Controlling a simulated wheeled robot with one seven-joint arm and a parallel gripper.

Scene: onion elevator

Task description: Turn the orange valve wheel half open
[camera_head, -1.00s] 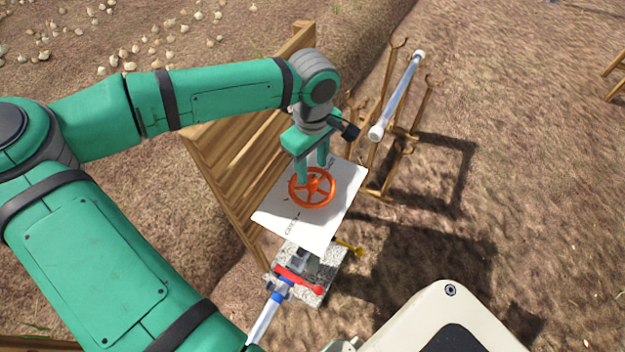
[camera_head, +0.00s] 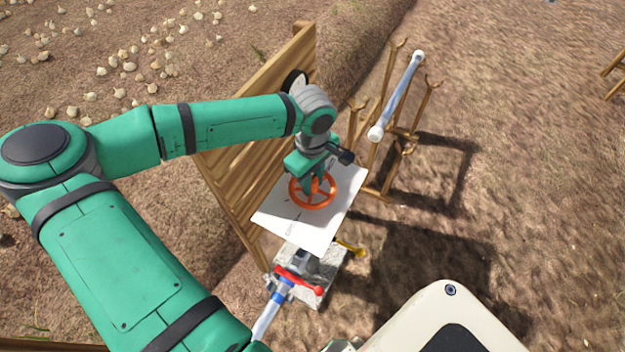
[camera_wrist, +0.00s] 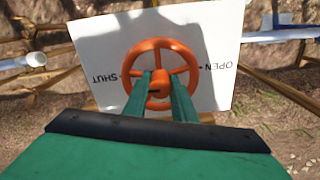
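The orange valve wheel (camera_head: 330,198) has spokes and a hub and stands in front of a white sign plate (camera_head: 340,215). In the wrist view the wheel (camera_wrist: 160,43) is centred, with "SHUT" lettering on the left and "OPEN" on the right of the plate (camera_wrist: 222,85). My gripper (camera_head: 313,188) is at the wheel. In the wrist view its two fingers (camera_wrist: 160,78) stand apart, one on each side of an orange part near the hub. I cannot tell whether they press on it. The fingertips are partly hidden against the wheel.
A slatted wooden panel (camera_head: 255,135) stands behind the plate on the left. A wooden rack (camera_head: 424,105) holding a pale pipe (camera_head: 398,95) is at the right. Below the plate are a red handle (camera_head: 300,281) and a yellow handle (camera_head: 350,248). Open soil lies to the right.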

